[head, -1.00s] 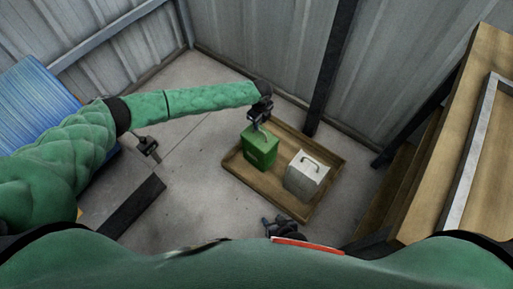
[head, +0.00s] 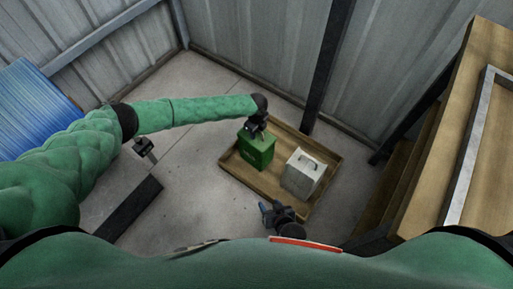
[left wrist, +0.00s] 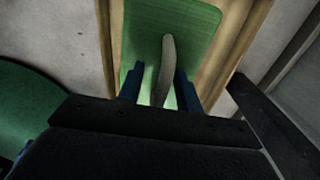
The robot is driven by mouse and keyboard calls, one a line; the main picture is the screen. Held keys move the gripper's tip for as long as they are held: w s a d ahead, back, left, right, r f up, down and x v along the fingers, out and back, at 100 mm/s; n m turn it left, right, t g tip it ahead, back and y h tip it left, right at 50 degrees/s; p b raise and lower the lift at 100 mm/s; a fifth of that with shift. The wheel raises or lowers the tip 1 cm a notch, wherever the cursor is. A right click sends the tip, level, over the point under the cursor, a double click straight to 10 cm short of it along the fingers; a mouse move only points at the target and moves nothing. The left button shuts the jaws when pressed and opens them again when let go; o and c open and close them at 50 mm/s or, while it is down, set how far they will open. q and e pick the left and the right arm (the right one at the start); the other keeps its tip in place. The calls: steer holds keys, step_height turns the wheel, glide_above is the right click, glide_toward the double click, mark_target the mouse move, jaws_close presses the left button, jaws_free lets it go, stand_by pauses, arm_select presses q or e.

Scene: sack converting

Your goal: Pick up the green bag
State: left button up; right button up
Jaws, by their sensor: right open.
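The green bag (head: 257,152) stands upright on the left side of a wooden tray (head: 291,199). My left gripper (head: 253,131) is right above the bag's top. In the left wrist view, the bag's top (left wrist: 200,27) lies below my left gripper (left wrist: 159,88). The bag's pale handle (left wrist: 167,60) passes between the two blue fingers, which stand apart with small gaps beside it. My right gripper (head: 268,210) is open and empty, low near the tray's front corner, partly hidden by my body.
A white bag (head: 302,178) with a dark handle stands on the tray just right of the green bag. A wooden bench (head: 450,130) is at the right. Corrugated walls (head: 260,40) close off the back, with a dark post. A blue stack (head: 35,105) is at the left.

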arm_select(q)
jaws_close()
steer(key=shift+r, duration=0.1)
stand_by(1.2)
